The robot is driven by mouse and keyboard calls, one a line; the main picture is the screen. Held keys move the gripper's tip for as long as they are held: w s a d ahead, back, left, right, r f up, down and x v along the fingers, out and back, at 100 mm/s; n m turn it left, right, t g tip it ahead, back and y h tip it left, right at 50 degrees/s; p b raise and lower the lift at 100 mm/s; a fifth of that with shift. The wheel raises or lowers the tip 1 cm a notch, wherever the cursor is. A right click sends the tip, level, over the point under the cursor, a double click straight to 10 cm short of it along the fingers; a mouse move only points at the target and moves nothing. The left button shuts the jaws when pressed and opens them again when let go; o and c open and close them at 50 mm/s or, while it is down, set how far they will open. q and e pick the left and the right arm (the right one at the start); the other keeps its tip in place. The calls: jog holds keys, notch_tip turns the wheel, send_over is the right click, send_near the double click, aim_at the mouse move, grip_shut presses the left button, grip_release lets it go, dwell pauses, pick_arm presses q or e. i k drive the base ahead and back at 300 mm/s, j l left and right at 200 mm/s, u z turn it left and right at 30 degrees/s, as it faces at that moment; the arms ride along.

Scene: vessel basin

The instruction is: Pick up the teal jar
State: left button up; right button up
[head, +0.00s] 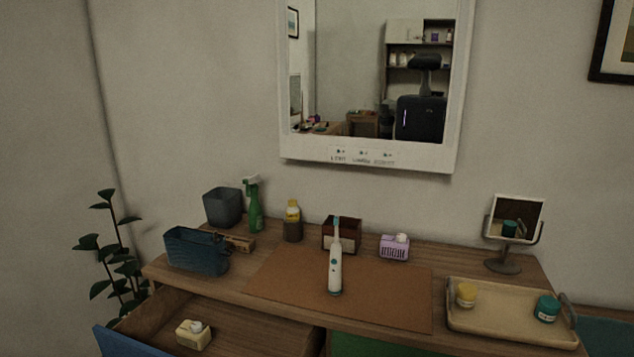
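The teal jar (546,309) is a small round jar with a pale label. It sits in the right part of a beige tray (500,331) at the right end of the wooden dresser top. A yellow-lidded jar (466,294) sits in the same tray, to its left and apart from it. Neither of my grippers shows in the head view, so their state is hidden.
An electric toothbrush (335,272) stands upright on a brown mat (400,291). A small mirror (515,220) stands behind the tray. A blue basket (196,251) is at the left.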

aim_at(548, 308)
jog(key=z, duration=1.3)
jog(key=j, duration=0.35)
jog(key=i+j, duration=0.1)
jog(key=j, duration=0.25)
